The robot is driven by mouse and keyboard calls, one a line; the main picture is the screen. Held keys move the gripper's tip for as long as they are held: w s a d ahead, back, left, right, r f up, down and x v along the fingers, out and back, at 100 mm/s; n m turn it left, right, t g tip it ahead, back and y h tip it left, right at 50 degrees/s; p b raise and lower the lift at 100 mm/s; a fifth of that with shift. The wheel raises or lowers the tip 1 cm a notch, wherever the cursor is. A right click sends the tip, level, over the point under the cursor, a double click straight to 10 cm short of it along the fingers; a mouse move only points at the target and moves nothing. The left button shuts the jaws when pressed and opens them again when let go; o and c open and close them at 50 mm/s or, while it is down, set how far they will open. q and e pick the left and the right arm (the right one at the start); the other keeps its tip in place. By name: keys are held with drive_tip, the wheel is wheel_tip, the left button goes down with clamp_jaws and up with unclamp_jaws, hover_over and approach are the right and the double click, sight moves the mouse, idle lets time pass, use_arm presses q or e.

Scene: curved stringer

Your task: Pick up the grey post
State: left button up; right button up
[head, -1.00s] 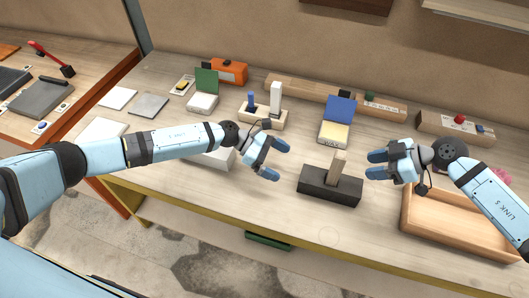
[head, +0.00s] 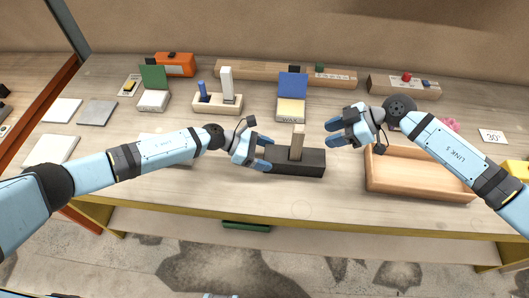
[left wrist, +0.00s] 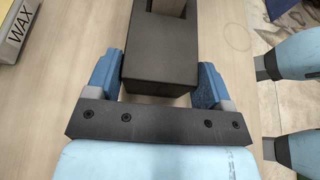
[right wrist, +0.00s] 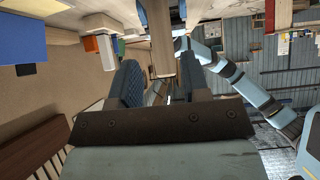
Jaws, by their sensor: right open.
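The grey post (head: 297,143) stands upright in the black base block (head: 305,163) on the table. In the left wrist view the post (left wrist: 168,7) is cut off by the top edge. My left gripper (head: 265,152) is at the block's left end, one finger on each side; I cannot tell whether the fingers press on it. My right gripper (head: 333,132) is open and empty, to the right of the post and apart from it. In the right wrist view the post (right wrist: 161,45) appears ahead, in line with the gap between the fingers.
A wooden tray (head: 420,190) lies to the right, under my right forearm. Behind the block stand a WAX box with a blue lid (head: 292,88) and a wooden holder (head: 218,106) with a white and a blue peg. The table's front edge is close.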

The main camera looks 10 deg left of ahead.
use_arm(q)
drive_tip(key=c, duration=0.6)
use_arm(e)
drive_tip(key=o, duration=0.4)
drive_tip(key=shift+c, duration=0.2)
drive_tip(key=n+h, duration=1)
drive_tip(key=n, duration=2.5)
approach(300, 137)
drive_tip(key=w, duration=0.2)
drive_tip(key=shift+d+f+n, duration=0.1)
drive_tip(key=shift+d+n, duration=0.15)
drive_tip(key=shift+n, duration=0.25)
wheel_tip(300, 137, down, 6)
drive_tip(key=shift+f, duration=0.25)
drive_tip(key=shift+s+a+f, duration=0.15)
drive_tip(key=shift+f, duration=1.15)
drive_tip(key=shift+s+a+f, duration=0.1)
drive_tip(key=shift+a+f, duration=0.05)
drive_tip(key=shift+f, duration=1.15)
drive_tip(key=shift+c, duration=0.3)
